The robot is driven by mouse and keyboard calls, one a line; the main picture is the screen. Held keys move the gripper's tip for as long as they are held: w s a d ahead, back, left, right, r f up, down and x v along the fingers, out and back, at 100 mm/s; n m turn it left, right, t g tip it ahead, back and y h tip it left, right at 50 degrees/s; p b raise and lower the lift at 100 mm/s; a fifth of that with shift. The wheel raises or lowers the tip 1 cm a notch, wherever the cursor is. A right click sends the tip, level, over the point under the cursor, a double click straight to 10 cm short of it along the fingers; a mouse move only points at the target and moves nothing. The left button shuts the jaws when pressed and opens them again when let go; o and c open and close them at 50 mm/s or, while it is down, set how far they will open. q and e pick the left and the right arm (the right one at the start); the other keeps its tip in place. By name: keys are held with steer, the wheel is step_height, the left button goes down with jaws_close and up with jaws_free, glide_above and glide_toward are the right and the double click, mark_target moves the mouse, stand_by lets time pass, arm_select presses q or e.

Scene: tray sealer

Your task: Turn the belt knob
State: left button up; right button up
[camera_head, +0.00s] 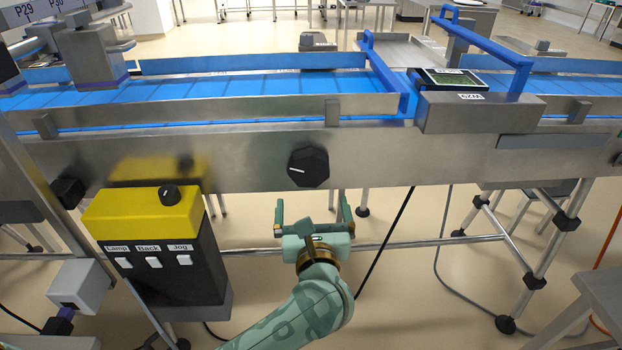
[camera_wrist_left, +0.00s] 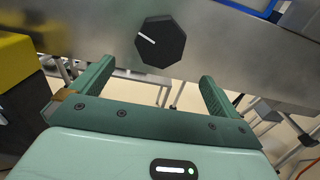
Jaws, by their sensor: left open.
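The belt knob (camera_head: 308,167) is a large black many-sided knob on the steel side of the conveyor. A white pointer line on it points left, nearly level. It also shows in the left wrist view (camera_wrist_left: 161,42), beyond the fingers and about midway between them, its line tilted up to the left. My left gripper (camera_head: 312,208) is green, open and empty. It is below the knob in the head view, apart from it, with its fingers pointing toward the conveyor. My right gripper is in neither view.
A yellow-topped control box (camera_head: 130,216) with a small black knob (camera_head: 168,195) and Lamp, Back and Jog switches stands left of my arm. The blue belt (camera_head: 240,90) runs above the steel side. A blue guard bar (camera_head: 485,45) is at upper right.

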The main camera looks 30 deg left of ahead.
mark_target(309, 175)
arm_select(q)
steer(key=b+x, duration=0.2)
steer(key=x, duration=0.7)
steer(key=shift+w+f, duration=0.1)
steer(key=shift+f, duration=0.1)
steer(key=shift+w+a+r+b, duration=0.1)
steer(key=shift+w+a+b, duration=0.25)
steer(key=shift+w, duration=0.1)
steer(key=shift+r, duration=0.1)
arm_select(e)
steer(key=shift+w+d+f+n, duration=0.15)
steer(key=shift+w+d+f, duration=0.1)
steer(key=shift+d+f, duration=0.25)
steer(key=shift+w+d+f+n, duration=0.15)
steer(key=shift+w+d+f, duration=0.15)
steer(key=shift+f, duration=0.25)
arm_select(q)
steer(key=c, duration=0.7)
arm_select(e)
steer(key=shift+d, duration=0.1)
